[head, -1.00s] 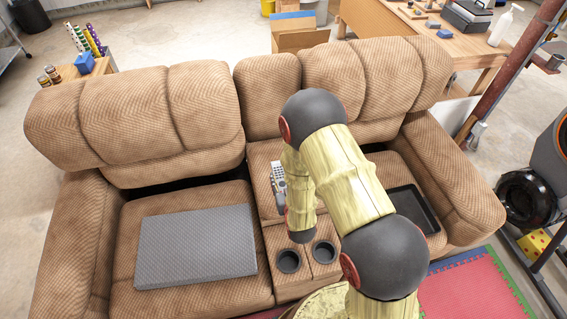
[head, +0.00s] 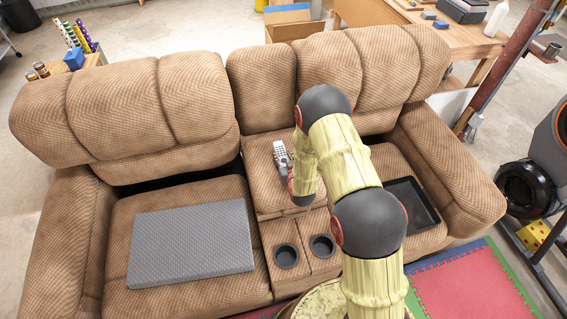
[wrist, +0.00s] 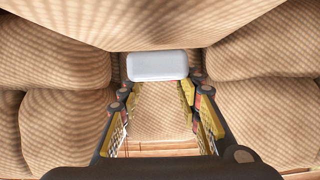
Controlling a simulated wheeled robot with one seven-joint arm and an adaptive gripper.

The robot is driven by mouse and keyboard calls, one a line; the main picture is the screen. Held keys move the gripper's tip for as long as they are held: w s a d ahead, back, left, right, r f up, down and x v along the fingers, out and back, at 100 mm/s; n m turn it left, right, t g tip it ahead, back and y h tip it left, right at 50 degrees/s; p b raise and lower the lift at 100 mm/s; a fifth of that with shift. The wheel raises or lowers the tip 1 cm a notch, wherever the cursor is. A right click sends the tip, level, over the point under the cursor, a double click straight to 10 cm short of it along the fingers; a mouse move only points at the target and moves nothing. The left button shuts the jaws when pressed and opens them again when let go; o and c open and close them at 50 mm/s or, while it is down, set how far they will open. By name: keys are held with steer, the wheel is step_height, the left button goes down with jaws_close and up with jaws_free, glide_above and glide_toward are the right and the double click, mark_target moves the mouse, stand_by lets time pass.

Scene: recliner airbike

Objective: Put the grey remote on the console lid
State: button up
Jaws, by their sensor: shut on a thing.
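The grey remote (head: 280,154) shows its buttoned face in the head view, over the tan console lid (head: 259,172) between the two seats. My gripper (head: 285,172) is at the remote's near end, partly hidden by my arm. In the wrist view my gripper (wrist: 158,82) is shut on the remote, whose pale end (wrist: 157,66) spans between the fingertips. The ribbed tan lid (wrist: 160,112) shows between the fingers. I cannot tell whether the remote touches the lid.
Two cup holders (head: 286,256) sit in front of the lid. A grey panel (head: 190,243) lies on the left seat and a black tray (head: 410,203) on the right seat. The console backrest (head: 261,92) rises behind the lid.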

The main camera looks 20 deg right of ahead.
mark_target(283, 161)
steer(key=shift+w+d+f+b, duration=0.15)
steer(key=shift+f+b, duration=0.3)
steer(key=shift+f, duration=0.5)
steer(key=shift+w+f+b, duration=0.1)
steer(key=shift+f+b, duration=0.3)
steer(key=shift+f, duration=0.55)
steer(key=shift+f, duration=0.15)
steer(key=o, duration=1.2)
